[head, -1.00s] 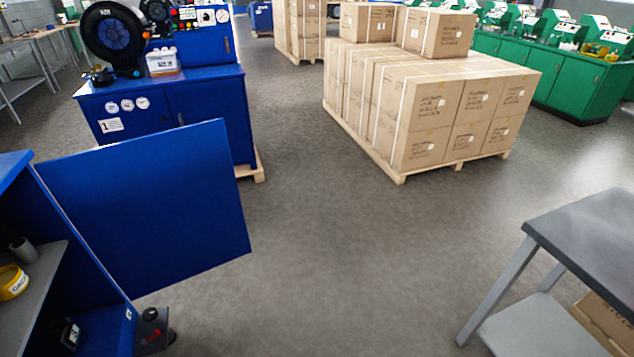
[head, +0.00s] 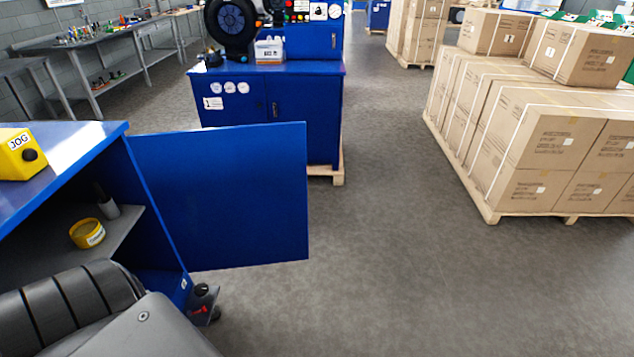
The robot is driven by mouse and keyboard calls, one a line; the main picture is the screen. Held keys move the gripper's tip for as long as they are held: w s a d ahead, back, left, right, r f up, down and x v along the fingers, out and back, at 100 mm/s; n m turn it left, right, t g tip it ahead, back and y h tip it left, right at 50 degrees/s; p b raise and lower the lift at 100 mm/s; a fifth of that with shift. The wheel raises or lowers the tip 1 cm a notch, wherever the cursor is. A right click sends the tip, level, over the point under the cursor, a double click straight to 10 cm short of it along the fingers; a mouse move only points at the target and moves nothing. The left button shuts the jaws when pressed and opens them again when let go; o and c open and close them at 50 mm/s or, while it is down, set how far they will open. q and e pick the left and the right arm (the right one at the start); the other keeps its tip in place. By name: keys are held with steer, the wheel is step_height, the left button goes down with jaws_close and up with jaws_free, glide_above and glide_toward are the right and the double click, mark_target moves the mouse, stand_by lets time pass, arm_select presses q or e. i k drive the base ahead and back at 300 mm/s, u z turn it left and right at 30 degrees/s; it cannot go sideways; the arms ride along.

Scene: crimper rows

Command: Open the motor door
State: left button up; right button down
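A blue door panel (head: 225,195) stands swung wide open from the right edge of a blue cabinet (head: 160,190) at the left. I cannot tell from its face whether it is the motor door. Part of my arm covers the lower left, in front of the cabinet. Neither gripper shows in the head view.
A yellow JOG box (head: 20,153) sits on the cabinet top. A blue crimper machine (head: 290,110) on a pallet stands behind the door. Stacked cartons (head: 545,140) stand on a pallet at the right. The floor (head: 400,270) between is clear.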

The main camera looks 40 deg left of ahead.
mark_target(232, 196)
steer(key=i, duration=3.9)
steer(key=u, duration=5.4)
